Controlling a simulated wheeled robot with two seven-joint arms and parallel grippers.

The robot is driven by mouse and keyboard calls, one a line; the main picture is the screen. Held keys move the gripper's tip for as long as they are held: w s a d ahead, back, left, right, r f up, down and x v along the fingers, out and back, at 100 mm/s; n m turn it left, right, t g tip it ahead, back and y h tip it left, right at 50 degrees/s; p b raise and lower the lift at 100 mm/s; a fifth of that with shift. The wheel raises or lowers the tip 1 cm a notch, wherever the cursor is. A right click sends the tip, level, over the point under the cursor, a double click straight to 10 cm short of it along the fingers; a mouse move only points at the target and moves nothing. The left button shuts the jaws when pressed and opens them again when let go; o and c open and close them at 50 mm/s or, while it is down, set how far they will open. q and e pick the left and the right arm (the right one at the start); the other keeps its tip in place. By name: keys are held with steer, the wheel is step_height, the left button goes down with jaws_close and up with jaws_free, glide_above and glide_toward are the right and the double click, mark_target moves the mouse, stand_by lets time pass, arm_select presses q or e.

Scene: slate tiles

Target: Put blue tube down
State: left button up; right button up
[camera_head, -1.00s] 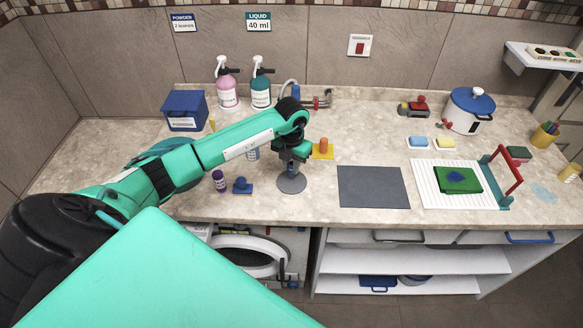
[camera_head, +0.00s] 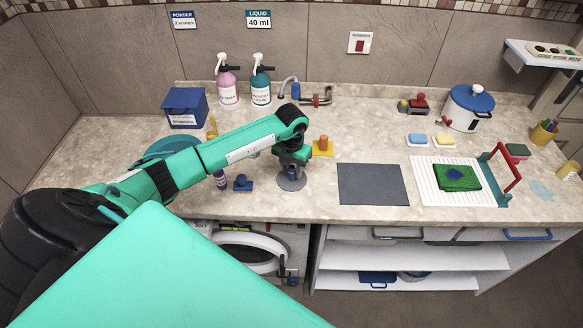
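My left gripper (camera_head: 293,166) points down above a round grey disc (camera_head: 291,184) on the counter. A small dark blue piece shows at its fingertips, perhaps the blue tube (camera_head: 293,173). Most of it is hidden by the gripper, and I cannot tell whether the fingers are closed on it or whether it touches the disc. My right gripper is not in view.
A small blue object (camera_head: 242,184) and a purple-capped bottle (camera_head: 220,179) stand left of the disc. An orange peg on a yellow base (camera_head: 323,150) stands behind right. A dark grey mat (camera_head: 372,185) lies to the right, bare. A white rack (camera_head: 425,178) holds a green cloth.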

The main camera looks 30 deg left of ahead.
mark_target(292, 167)
arm_select(q)
steer(key=shift+w+r, duration=0.1)
steer(key=shift+r, duration=0.3)
step_height(292, 167, up, 12)
steer(key=b, duration=0.4)
steer(key=shift+f, duration=0.25)
